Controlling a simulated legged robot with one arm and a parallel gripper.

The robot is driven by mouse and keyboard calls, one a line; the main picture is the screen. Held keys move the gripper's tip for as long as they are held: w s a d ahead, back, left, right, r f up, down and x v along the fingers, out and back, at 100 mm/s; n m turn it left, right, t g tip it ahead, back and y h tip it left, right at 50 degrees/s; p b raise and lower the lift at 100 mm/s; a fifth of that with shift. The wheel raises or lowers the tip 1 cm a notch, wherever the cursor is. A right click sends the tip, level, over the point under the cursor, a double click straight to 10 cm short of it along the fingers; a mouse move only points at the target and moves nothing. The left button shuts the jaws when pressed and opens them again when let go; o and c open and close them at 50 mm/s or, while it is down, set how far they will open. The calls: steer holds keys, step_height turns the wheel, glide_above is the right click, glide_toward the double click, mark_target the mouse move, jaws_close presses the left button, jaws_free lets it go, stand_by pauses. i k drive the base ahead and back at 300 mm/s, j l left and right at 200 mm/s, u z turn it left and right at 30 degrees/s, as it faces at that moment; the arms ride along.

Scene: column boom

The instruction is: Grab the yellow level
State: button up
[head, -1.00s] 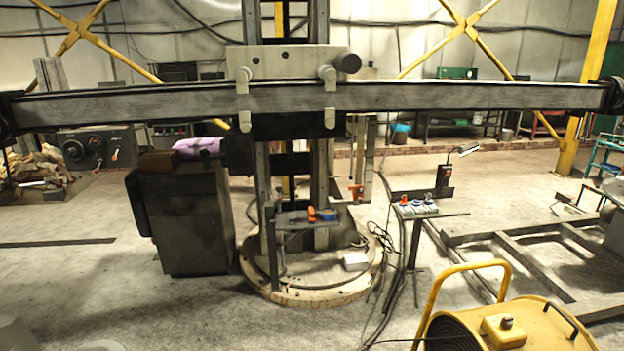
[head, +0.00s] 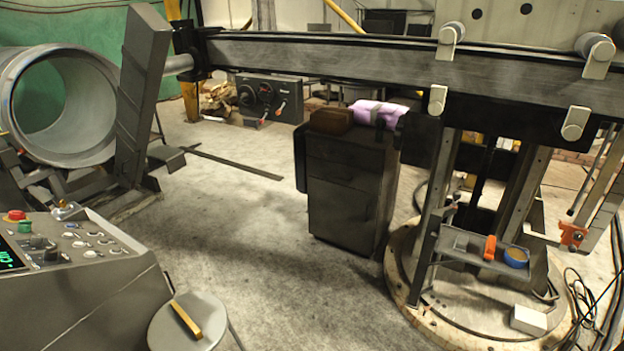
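A short yellow bar (head: 185,319), which looks like the yellow level, lies on the round grey top of a stool (head: 208,334) at the bottom left of the head view. It lies slantwise, with nothing touching it from above. The stool's lower part is cut off by the picture's edge. My gripper is not in view, so I cannot see whether it is open or shut.
A control console (head: 85,290) stands close to the stool's left. A dark cabinet (head: 345,190) and the column's round base (head: 405,270) are on the right. The boom (head: 330,62) crosses above. Concrete floor (head: 245,225) is clear between stool and cabinet.

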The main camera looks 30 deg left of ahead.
mark_target(181, 313)
steer(key=i+u, duration=0.3)
steer(key=u, duration=0.15)
steer(key=i+l+u, duration=0.1)
steer(key=i+u, duration=0.15)
steer(key=u, duration=0.15)
steer(key=i+l+u, duration=0.2)
steer(key=u, duration=0.25)
steer(key=i+l+u, duration=0.3)
steer(key=u, duration=0.15)
steer(key=i+l+u, duration=0.15)
steer(key=u, duration=0.35)
steer(key=i+l+u, duration=0.2)
steer(key=u, duration=0.3)
steer(key=i+l+u, duration=0.15)
steer(key=l+u, duration=0.15)
steer(key=u, duration=0.15)
steer(key=l+u, duration=0.3)
steer(key=u, duration=0.2)
steer(key=i+l+u, duration=0.15)
steer(key=l+u, duration=0.15)
steer(key=i+l+u, duration=0.1)
steer(key=l+u, duration=0.2)
steer(key=l, duration=0.2)
steer(key=i+l+u, duration=0.1)
steer(key=l+u, duration=0.2)
steer(key=l, duration=0.1)
